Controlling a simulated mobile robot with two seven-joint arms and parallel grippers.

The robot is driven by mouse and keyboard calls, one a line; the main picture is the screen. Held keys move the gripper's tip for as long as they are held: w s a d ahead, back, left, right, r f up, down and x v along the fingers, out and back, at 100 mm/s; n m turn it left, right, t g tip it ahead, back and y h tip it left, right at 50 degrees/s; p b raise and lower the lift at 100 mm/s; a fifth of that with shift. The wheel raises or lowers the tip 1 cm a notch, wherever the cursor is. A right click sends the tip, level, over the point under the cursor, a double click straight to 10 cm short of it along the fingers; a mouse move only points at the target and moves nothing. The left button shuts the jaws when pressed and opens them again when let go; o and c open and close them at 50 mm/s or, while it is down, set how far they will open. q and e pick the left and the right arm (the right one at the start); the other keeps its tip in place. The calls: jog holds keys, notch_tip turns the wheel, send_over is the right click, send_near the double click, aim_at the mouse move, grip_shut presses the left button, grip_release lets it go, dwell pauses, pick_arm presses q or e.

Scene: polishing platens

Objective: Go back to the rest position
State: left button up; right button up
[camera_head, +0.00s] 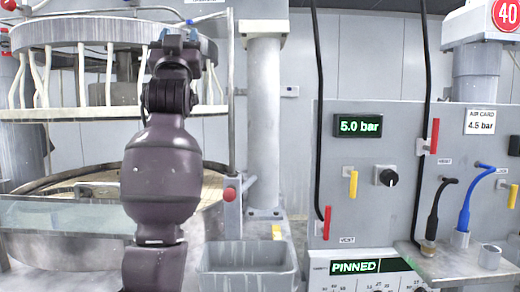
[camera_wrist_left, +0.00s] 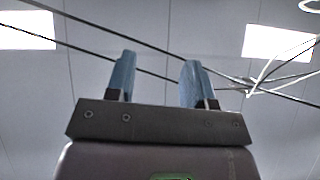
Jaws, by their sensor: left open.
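My left gripper (camera_head: 184,42) is raised at the upper left of the head view, with my dark purple arm upright below it. In the left wrist view its two blue fingers (camera_wrist_left: 158,78) stand apart with nothing between them. They point up toward the grey panelled ceiling (camera_wrist_left: 200,30). In the head view the gripper shows in front of the upper ring of the polishing machine (camera_head: 75,30); I cannot tell how far it is from it. My right gripper is not in either view.
A round platen (camera_head: 95,185) lies behind my arm, with a clear guard (camera_head: 60,217) in front. A grey bin (camera_head: 248,258) stands right of my arm. The control panel (camera_head: 380,140) has red and yellow levers, hoses, a "5.0 bar" display (camera_head: 359,126) and a "PINNED" sign (camera_head: 360,267).

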pick_arm(q)
jog(key=s+a+f+m+g+h, duration=0.1)
jog(key=s+a+f+g, duration=0.15)
jog(key=f, duration=1.45)
jog(key=s+a+f+m+g+h, duration=0.1)
jog(key=f+g+h, duration=0.15)
jog(key=f, duration=1.45)
jog(key=s+a+f+m+g+h, duration=0.1)
jog(key=a+f+g, duration=0.15)
jog(key=f, duration=1.45)
jog(key=s+a+f+g, duration=0.1)
jog(key=s+f+g, duration=0.2)
jog(key=s+f, duration=0.8)
jog(key=s+a+f+g+y, duration=0.1)
jog(key=s+a+f+g, duration=0.1)
jog(key=s+f, duration=0.9)
jog(key=s+a+f+n+g, duration=0.1)
jog(key=s+f+g, duration=0.3)
jog(key=s+f, duration=0.7)
jog(key=shift+s+a+y, duration=0.35)
jog(key=shift+s+a, duration=0.1)
jog(key=shift+a, duration=0.05)
jog(key=shift+c, duration=0.5)
